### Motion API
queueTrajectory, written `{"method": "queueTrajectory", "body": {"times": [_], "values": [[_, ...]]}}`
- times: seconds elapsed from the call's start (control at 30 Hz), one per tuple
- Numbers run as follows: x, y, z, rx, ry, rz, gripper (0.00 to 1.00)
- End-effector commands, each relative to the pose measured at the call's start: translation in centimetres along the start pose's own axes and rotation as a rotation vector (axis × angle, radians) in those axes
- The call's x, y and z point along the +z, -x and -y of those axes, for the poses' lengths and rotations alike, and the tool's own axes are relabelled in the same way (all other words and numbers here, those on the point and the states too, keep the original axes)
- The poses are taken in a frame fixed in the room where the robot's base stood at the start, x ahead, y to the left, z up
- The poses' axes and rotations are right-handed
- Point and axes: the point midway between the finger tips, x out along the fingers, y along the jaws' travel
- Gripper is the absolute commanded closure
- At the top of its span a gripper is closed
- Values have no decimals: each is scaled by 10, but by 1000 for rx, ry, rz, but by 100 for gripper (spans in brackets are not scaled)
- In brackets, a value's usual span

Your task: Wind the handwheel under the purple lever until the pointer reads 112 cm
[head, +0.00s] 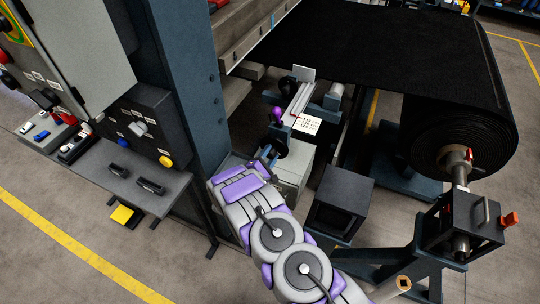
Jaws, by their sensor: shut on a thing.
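The purple lever (276,114) stands in front of the press, near the middle of the head view. Below it is the dark handwheel (281,148), partly covered by my arm. My gripper (268,157) is at the handwheel's lower left edge and is shut on it; the fingertips are small and partly hidden. A white scale card (307,124) with printed lines lies to the right of the lever, with a small red pointer (294,115) at its left. The reading is too small to make out.
A grey box (293,168) stands under the handwheel. A dark box (341,199) is to its right. A blue post (190,90) rises close on the left, beside a control bench (100,175). A large black roll (475,125) is on the right. The floor at lower left is open.

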Motion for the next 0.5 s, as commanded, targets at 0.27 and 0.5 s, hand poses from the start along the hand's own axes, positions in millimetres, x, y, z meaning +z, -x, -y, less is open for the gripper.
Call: {"method": "queueTrajectory", "body": {"times": [0.27,0.5], "values": [[-3,2,2,-1,2,-9,49],[0,2,1,-1,0,-4,31]]}}
